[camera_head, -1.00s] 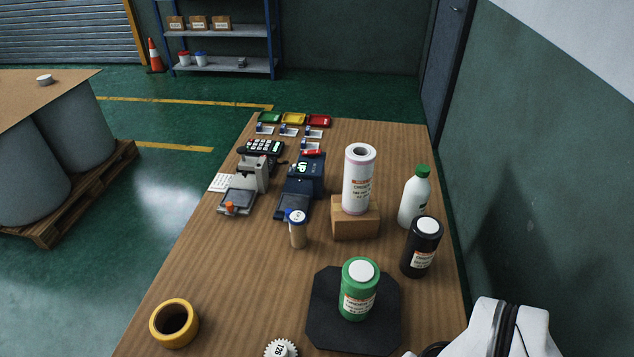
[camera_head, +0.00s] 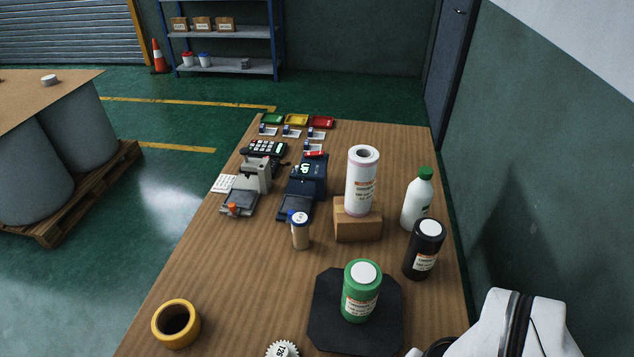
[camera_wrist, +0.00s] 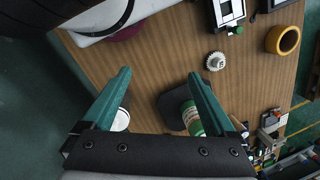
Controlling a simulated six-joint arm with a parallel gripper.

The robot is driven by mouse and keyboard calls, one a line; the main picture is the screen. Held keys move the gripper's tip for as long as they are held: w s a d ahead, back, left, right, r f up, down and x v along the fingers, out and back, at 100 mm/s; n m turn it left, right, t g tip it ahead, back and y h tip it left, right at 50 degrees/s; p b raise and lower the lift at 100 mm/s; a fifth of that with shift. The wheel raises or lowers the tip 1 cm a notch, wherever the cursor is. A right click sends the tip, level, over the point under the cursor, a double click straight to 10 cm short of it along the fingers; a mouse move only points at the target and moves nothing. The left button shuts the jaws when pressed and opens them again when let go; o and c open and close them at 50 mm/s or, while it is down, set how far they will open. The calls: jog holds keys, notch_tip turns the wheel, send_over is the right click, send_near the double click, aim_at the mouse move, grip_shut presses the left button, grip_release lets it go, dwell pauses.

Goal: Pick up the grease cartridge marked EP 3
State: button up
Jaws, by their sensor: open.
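Several cylinders could be the cartridge; no label can be read clearly as EP 3. A green canister (camera_head: 361,296) with a white lid stands upright on a dark mat (camera_head: 330,325). A black canister (camera_head: 423,255) with a white lid stands to its right and farther back. The green canister (camera_wrist: 191,119) shows beside the right finger. A white round lid (camera_wrist: 121,120) shows beside the left finger. My fingers are out of the head view.
A white bottle with a green cap (camera_head: 418,200) stands near the wall. Bare table lies left of the mat.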

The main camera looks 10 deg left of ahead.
aim_at(298, 219)
jog(key=w+a+r+n+t, duration=0.1)
jog(key=w+a+n+t, duration=0.15)
jog(key=w, duration=0.85)
jog(key=w+a+r+n+t, duration=0.1)
jog(key=w+n+t, duration=0.25)
jog(key=w, duration=0.75)
jog(key=w+a+n+t+y, duration=0.45)
jog(key=w+a+t, duration=0.25)
jog(key=w+a, duration=0.7)
notch_tip(298, 219, down, 17)
jog(key=shift+g+h, duration=0.3)
jog(key=shift+h, duration=0.15)
jog(key=x, duration=1.1)
jog(key=shift+w+f, duration=0.1)
jog(key=shift+w, duration=0.1)
grip_shut()
